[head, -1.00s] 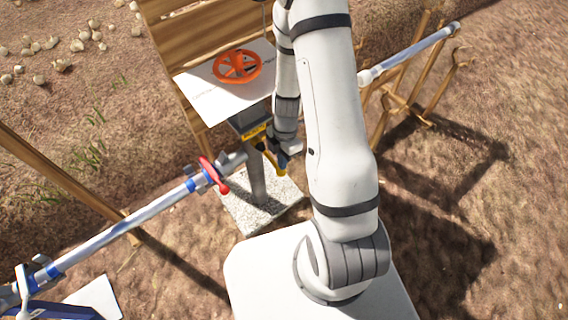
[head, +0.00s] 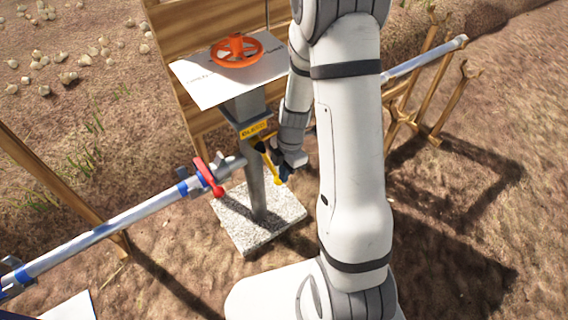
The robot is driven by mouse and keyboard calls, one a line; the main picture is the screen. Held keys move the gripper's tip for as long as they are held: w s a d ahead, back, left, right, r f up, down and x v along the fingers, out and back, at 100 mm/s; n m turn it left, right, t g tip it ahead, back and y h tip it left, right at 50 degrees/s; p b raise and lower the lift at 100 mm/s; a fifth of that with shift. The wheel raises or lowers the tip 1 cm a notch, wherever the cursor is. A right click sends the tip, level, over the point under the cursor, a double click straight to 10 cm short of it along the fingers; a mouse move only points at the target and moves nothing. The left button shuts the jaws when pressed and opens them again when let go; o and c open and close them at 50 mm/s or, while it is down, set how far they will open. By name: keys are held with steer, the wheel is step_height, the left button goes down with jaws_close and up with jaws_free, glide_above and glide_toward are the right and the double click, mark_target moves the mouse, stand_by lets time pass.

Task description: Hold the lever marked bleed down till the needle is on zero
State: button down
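A yellow lever (head: 268,163) hangs on the right side of a grey post (head: 254,185), just below a yellow label (head: 253,130). The label's writing is too small to read, so I cannot tell whether this is the lever marked bleed. My gripper (head: 284,174) is right beside the lever's lower end, with dark fingers partly hidden behind it and my wrist. I cannot tell whether it touches or grips the lever. A red lever (head: 208,177) sits on the pipe left of the post. No gauge face or needle is readable.
An orange handwheel (head: 236,49) stands above a white board (head: 215,83) on the post. A silver pipe (head: 110,230) runs to the lower left. Wooden supports (head: 437,110) stand at right. The post stands on a stone slab (head: 240,237). Bare soil lies around.

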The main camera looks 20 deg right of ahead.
steer(key=shift+s+f+b, duration=0.25)
steer(key=shift+f+b, duration=0.05)
steer(key=shift+f, duration=0.2)
stand_by(0.8)
steer(key=shift+w+r, duration=0.1)
stand_by(1.2)
steer(key=s+d+r+p, duration=0.1)
steer(key=d+r+p, duration=0.1)
steer(key=r, duration=0.4)
steer(key=s+d+r+p, duration=0.2)
steer(key=r, duration=0.5)
steer(key=shift+r, duration=0.25)
steer(key=s+a+r+m+t+p, duration=0.1)
steer(key=s+r+m+p, duration=0.2)
steer(key=r, duration=0.7)
steer(key=s+a+r+m+t+h+p, duration=0.1)
steer(key=s+r+m+p, duration=0.2)
steer(key=r+m+p, duration=0.4)
steer(key=s+a+r+m+t+h+p, duration=0.1)
steer(key=s+a+r+m+t+p, duration=0.1)
steer(key=r+m+p, duration=0.4)
steer(key=shift+s+r+m, duration=0.9)
steer(key=shift+r+m, duration=1.9)
steer(key=shift+r, duration=1.15)
